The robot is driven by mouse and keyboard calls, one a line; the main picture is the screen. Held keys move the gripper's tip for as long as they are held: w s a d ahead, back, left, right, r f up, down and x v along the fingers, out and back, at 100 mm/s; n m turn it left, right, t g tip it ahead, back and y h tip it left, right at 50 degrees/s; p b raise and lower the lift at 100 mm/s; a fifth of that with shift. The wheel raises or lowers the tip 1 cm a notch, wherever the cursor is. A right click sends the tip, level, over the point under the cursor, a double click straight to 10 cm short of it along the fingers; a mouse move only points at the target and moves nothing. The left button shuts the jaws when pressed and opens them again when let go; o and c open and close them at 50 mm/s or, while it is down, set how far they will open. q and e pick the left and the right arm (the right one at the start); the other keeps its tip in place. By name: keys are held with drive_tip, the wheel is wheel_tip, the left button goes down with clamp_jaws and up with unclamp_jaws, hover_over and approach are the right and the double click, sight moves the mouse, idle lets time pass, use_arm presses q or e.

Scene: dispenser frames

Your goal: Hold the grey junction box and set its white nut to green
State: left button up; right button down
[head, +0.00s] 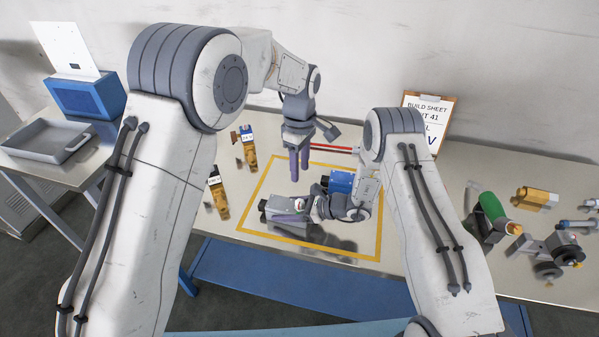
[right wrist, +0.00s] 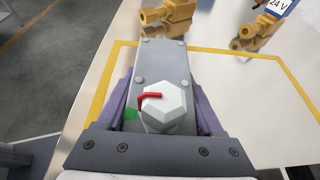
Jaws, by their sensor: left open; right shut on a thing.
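The grey junction box (head: 278,206) is at the front left inside the yellow outline. My right gripper (head: 291,213) is shut on it, with one purple finger along each side. In the right wrist view, the white six-sided nut (right wrist: 165,104) sits on the near part of the box (right wrist: 161,62). A red pointer (right wrist: 149,97) on the nut points left. A green patch (right wrist: 130,115) shows just below and left of the pointer's tip. Other marks around the nut are not visible. My left gripper (head: 299,172) is open and empty, fingers down, above and behind the box.
A blue block (head: 341,182) is behind my right gripper. Brass fittings with labels (head: 247,150) (head: 217,194) stand left of the yellow outline (head: 378,232). A clipboard (head: 430,112) leans at the back. A green-handled tool (head: 491,208) and other parts lie at the right.

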unclamp_jaws()
